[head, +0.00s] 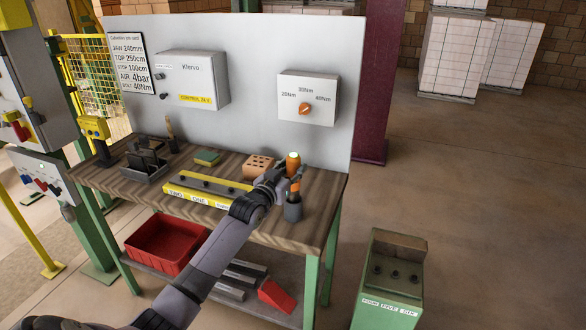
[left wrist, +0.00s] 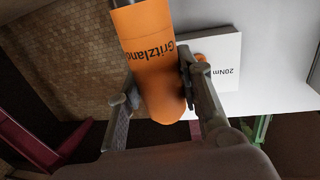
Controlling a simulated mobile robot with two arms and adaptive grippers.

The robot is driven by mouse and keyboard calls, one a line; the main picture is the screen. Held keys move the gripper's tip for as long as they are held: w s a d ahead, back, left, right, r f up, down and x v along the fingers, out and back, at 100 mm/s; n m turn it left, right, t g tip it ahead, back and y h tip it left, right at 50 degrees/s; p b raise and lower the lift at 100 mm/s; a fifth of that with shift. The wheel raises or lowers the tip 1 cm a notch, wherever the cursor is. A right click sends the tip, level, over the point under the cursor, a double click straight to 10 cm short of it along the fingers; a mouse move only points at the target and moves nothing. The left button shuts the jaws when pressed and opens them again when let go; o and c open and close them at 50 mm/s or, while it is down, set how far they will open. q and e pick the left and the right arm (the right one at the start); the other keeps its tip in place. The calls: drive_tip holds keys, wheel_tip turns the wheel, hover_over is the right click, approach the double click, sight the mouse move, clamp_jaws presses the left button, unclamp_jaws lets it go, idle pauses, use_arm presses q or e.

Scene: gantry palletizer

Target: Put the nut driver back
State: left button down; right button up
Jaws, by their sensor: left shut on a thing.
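My left gripper (head: 282,174) is shut on the orange handle of the nut driver (head: 293,159), above the right part of the workbench. The driver's lower end is not clearly visible. My right gripper is not in view.
A yellow rack (head: 178,196) with labelled sockets lies on the wooden workbench (head: 300,232). The back panel carries a torque dial box (head: 318,90). A green pedestal (head: 385,300) stands right.

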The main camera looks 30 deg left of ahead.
use_arm(q)
drive_tip(key=c, duration=1.4)
unclamp_jaws()
drive_tip(key=shift+f, duration=0.1)
drive_tip(key=shift+c, duration=0.2)
drive_tip(key=o, duration=0.3)
drive_tip(key=shift+s, duration=0.15)
drive_tip(key=shift+s+d+r+b, duration=0.15)
drive_tip(key=shift+s+b, duration=0.15)
drive_tip(key=shift+s, duration=1.65)
drive_tip(key=shift+s+d+r+b, duration=0.1)
drive_tip(key=shift+s+d+b, duration=0.15)
drive_tip(key=shift+s, duration=1.7)
drive_tip(key=shift+s+d+r+b, duration=0.1)
drive_tip(key=shift+s+b, duration=0.2)
drive_tip(key=shift+s, duration=1.65)
